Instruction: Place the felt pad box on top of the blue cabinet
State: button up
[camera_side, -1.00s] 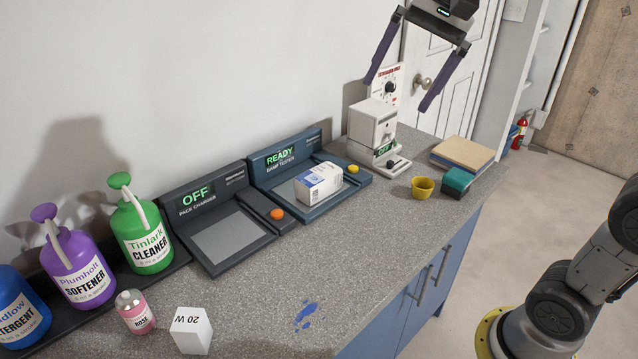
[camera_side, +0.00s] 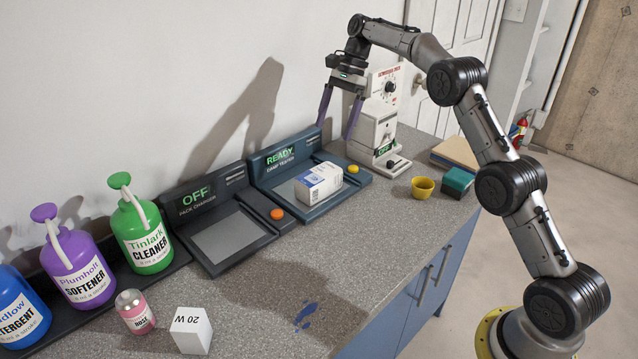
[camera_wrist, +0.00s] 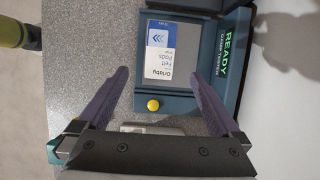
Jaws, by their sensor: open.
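The felt pad box (camera_side: 319,184), white with blue print, lies on the plate of the damp tester (camera_side: 268,178), whose display reads READY. The wrist view shows the box (camera_wrist: 161,50) beyond my fingertips, its label reading Felt Pads. My gripper (camera_side: 336,131) is open and empty. It hangs above the back right of the tester, in front of the white machine, apart from the box. The wrist view shows its two purple fingers (camera_wrist: 158,75) spread apart. The blue cabinet (camera_side: 395,318) has doors with bar handles below the speckled grey counter (camera_side: 265,300).
The pack charger (camera_side: 222,240), reading OFF, sits left of the tester. A white machine (camera_side: 371,130), yellow cup (camera_side: 423,187) and green-topped sponge (camera_side: 457,183) stand right. Bottles, including the green cleaner (camera_side: 142,235), and a white cube (camera_side: 191,330) stand left. The front-middle counter is clear except blue stains (camera_side: 305,315).

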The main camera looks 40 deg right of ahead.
aim_at(320, 172)
jog(key=x, duration=0.8)
jog(key=shift+d+f, duration=0.1)
jog(key=shift+f, duration=0.35)
jog(key=x, duration=0.4)
jog(key=shift+a+f, duration=0.25)
jog(key=shift+a, duration=0.05)
jog(key=shift+w+a+f, duration=0.1)
jog(key=shift+a+f, duration=0.05)
jog(key=shift+f, duration=0.2)
jog(key=shift+f, duration=0.2)
jog(key=shift+c, duration=0.3)
jog(key=c, duration=1.3)
jog(key=shift+r, duration=0.1)
jog(key=shift+c, duration=0.2)
